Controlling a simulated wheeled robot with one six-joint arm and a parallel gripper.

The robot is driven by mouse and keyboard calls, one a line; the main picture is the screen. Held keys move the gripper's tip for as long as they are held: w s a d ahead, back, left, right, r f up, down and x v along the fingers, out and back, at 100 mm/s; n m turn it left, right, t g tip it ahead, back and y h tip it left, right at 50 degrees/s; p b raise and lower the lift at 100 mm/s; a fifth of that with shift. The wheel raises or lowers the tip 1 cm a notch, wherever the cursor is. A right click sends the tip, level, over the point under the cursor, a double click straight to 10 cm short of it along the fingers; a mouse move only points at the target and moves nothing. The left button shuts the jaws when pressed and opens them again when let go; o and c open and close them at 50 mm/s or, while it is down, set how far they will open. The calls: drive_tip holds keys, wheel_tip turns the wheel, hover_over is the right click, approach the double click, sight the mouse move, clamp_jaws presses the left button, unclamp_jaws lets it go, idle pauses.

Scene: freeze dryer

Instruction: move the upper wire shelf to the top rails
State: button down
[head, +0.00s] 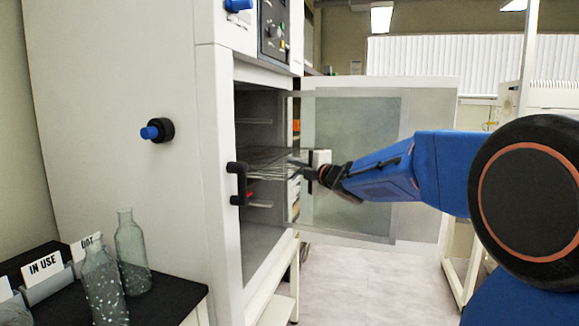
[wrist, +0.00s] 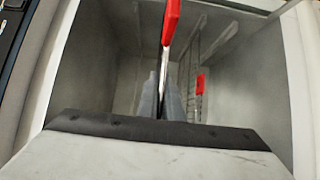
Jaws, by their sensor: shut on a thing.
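The upper wire shelf (head: 262,157) lies roughly level inside the open chamber of the freeze dryer, at mid-height. My gripper (head: 300,168) is at the chamber opening, shut on the front edge of this shelf. In the wrist view my gripper's fingers (wrist: 162,95) close on the thin shelf edge, beside a red tab (wrist: 171,22). The top rails (head: 255,121) show on the chamber wall above the shelf, with a gap between. Whether the shelf's sides touch any rail cannot be told.
A second red tab (wrist: 200,84) sits deeper in the wrist view, near wire bars. The clear door (head: 350,125) stands open behind my arm. Glass bottles (head: 131,250) stand on a black-topped table at the lower left.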

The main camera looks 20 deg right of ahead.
drive_tip(key=s+d, duration=0.4)
drive_tip(key=d, duration=0.2)
drive_tip(key=shift+s+d, duration=0.15)
drive_tip(key=shift+s, duration=0.15)
idle(0.4)
drive_tip(key=s+d, duration=0.5)
drive_tip(key=d, duration=0.3)
drive_tip(key=shift+s, duration=0.4)
idle(0.8)
drive_tip(key=shift+r, duration=0.1)
wheel_tip(320, 180, up, 14)
idle(1.9)
idle(0.6)
